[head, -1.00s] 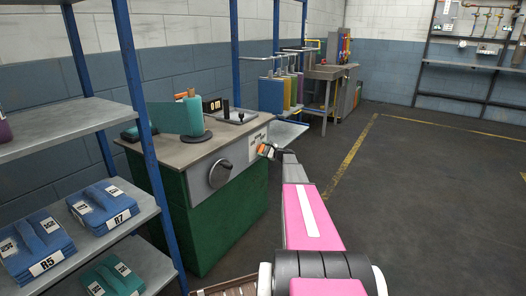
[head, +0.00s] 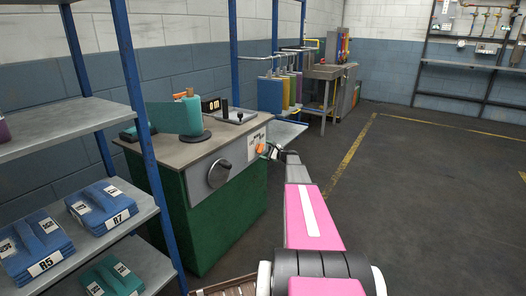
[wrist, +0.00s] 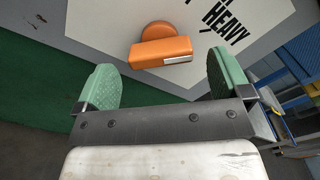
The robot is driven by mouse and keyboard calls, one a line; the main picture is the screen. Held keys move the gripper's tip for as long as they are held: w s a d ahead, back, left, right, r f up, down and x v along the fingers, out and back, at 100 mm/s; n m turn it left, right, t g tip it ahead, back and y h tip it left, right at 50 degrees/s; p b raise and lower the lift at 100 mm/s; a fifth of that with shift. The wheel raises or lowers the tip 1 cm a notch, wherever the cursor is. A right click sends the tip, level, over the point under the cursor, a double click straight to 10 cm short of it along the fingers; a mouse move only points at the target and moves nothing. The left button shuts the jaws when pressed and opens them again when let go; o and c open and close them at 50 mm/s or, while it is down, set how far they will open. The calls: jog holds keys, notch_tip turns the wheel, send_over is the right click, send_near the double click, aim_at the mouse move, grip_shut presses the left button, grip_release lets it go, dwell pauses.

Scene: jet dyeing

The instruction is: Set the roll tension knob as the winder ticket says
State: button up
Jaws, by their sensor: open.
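The orange roll tension knob (wrist: 160,50) sticks out from a pale plate lettered "HEAVY" (wrist: 225,22) in the wrist view. Its bar lies nearly level there, with a white mark near its right end; the rest of the scale is cut off. In the head view the knob (head: 261,148) sits on the right of the winder's front (head: 230,160). My gripper (wrist: 162,80) is open, green pads on either side of the knob's line, apart from it and empty. In the head view my gripper (head: 273,152) is just right of the knob. I see no readable winder ticket.
A teal roll (head: 190,115) and a small display (head: 211,105) stand on the winder top. A shelf (head: 80,125) with blue bundles is at the left. Open floor (head: 400,190) lies to the right.

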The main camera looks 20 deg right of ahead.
jog(key=v, duration=0.8)
jog(key=s+a+f+n+g+h, duration=0.1)
jog(key=s+a+f+n+g, duration=0.15)
jog(key=s+a, duration=0.5)
jog(key=s+a+f+n+g, duration=0.1)
jog(key=s+a+n+g, duration=0.3)
jog(key=a, duration=0.6)
jog(key=s+a+f+n+g+h, duration=0.1)
jog(key=s+a+n+g, duration=0.2)
jog(key=s+a, duration=0.45)
jog(key=s+a+n+g+h, duration=0.2)
jog(key=s+a+n+h, duration=0.2)
jog(key=s, duration=0.8)
jog(key=s+a+n+g+h, duration=0.2)
jog(key=s+a+n+h, duration=0.3)
jog(key=s, duration=0.8)
jog(key=shift+s+a+n+g, duration=0.35)
jog(key=shift+a+n, duration=0.2)
jog(key=shift+a, duration=0.3)
